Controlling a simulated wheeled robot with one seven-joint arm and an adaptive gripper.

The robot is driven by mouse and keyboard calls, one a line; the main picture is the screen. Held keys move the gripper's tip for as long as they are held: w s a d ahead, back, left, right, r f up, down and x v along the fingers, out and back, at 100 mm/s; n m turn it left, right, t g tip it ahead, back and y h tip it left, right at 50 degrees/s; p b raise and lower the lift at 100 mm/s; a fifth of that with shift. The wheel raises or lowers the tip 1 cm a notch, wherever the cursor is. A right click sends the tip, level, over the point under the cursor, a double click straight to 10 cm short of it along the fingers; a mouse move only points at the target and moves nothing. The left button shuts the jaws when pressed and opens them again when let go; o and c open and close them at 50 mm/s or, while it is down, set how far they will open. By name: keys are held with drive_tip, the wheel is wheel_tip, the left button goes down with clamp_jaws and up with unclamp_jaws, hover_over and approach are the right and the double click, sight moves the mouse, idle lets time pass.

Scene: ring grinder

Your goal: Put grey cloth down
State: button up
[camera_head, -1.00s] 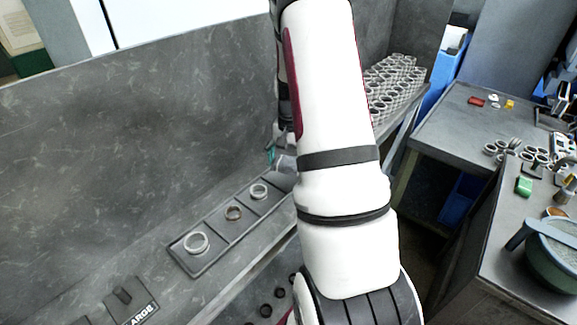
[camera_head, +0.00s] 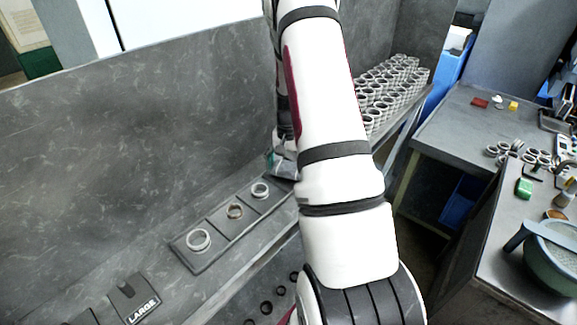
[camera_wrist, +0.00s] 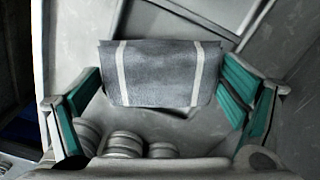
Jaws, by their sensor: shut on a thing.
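The grey cloth (camera_wrist: 160,75) has two white stripes and hangs between the green-padded fingers of my gripper (camera_wrist: 160,92) in the wrist view. My gripper is shut on it. A grey surface with a raised edge lies behind the cloth; I cannot tell whether the cloth touches it. In the head view my gripper (camera_head: 280,163) shows only partly at the left of my white arm, just past the far end of the ring tray. My arm hides most of it and the cloth there.
A grey tray (camera_head: 184,256) with three rings lies on the grey bench. A holder marked LARGE (camera_head: 136,300) stands nearer. Many rings (camera_head: 392,84) stand at the back right. Metal rings (camera_wrist: 125,143) also show below the cloth. A side table (camera_head: 440,140) and a bowl (camera_head: 555,262) are at the right.

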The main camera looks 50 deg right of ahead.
drive_tip(key=shift+f, duration=0.45)
drive_tip(key=o, duration=1.2)
drive_tip(key=shift+r, duration=0.1)
wheel_tip(320, 180, up, 13)
drive_tip(key=b, duration=0.2)
drive_tip(key=w+a+r+n+t, duration=0.1)
drive_tip(key=a+r+n, duration=0.1)
drive_tip(key=a+r, duration=0.6)
drive_tip(key=s+a+r+n+t, duration=0.2)
drive_tip(key=s+a+r+n, duration=0.25)
drive_tip(key=a, duration=0.55)
drive_tip(key=s+a+r+n+t, duration=0.1)
drive_tip(key=s+a+r+n, duration=0.25)
drive_tip(key=a+r, duration=0.4)
drive_tip(key=s+a+f+n+t, duration=0.1)
drive_tip(key=s+a+n, duration=0.2)
drive_tip(key=s+a, duration=0.5)
drive_tip(key=shift+s+t, duration=0.25)
drive_tip(key=shift+t, duration=0.05)
drive_tip(key=shift+a, duration=0.1)
